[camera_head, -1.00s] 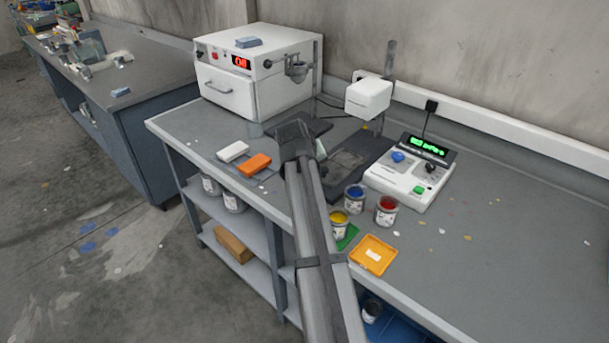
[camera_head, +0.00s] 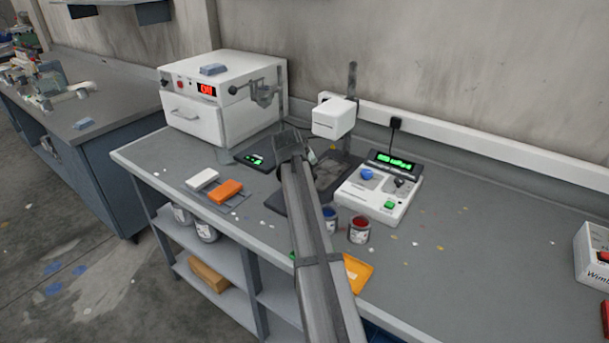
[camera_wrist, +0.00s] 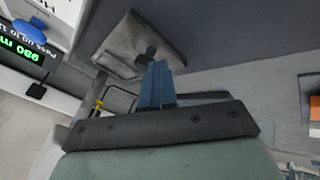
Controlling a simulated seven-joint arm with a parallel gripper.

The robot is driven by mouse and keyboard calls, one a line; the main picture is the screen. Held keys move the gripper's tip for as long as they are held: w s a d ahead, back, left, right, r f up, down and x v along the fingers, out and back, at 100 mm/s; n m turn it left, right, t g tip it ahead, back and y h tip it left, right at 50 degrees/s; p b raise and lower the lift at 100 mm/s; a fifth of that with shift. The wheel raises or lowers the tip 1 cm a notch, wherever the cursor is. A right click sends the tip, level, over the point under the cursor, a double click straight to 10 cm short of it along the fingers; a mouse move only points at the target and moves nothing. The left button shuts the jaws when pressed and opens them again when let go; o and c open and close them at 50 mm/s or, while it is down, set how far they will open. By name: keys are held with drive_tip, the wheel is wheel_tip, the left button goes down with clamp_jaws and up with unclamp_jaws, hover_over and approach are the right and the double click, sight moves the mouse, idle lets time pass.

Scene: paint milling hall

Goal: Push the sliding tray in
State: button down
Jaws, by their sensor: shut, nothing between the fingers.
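A worn grey plate (camera_head: 330,172) on a dark base lies under a white block-shaped head (camera_head: 334,118); it looks like the sliding tray. In the wrist view the grey plate (camera_wrist: 125,42) shows with a dark knob (camera_wrist: 152,52) near its edge. My gripper's blue-grey fingers (camera_wrist: 155,70) are together and empty. Their tips appear just at the knob; contact cannot be told. In the head view my dark gripper (camera_head: 293,146) is over the bench at the plate's left side, and my arm hides part of the base and the fingertips.
A control box (camera_head: 378,196) with a blue knob stands right of the plate. A white oven (camera_head: 222,105) with a handled drawer stands at the back left, near a dark scale (camera_head: 250,158). White (camera_head: 202,179) and orange (camera_head: 226,190) blocks and a red paint can (camera_head: 359,231) are nearby.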

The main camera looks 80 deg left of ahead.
drive_tip(key=shift+w+a+r, duration=0.1)
drive_tip(key=shift+w+a, duration=0.05)
drive_tip(key=shift+a, duration=0.1)
drive_tip(key=s, duration=0.1)
drive_tip(key=s+d, duration=0.1)
drive_tip(key=s, duration=0.2)
drive_tip(key=shift+s+d+r, duration=0.2)
drive_tip(key=shift+d+r, duration=0.15)
drive_tip(key=shift+d, duration=0.05)
drive_tip(key=v, duration=0.9)
drive_tip(key=shift+d+r, duration=0.15)
drive_tip(key=shift+r, duration=0.2)
drive_tip(key=shift+w, duration=0.1)
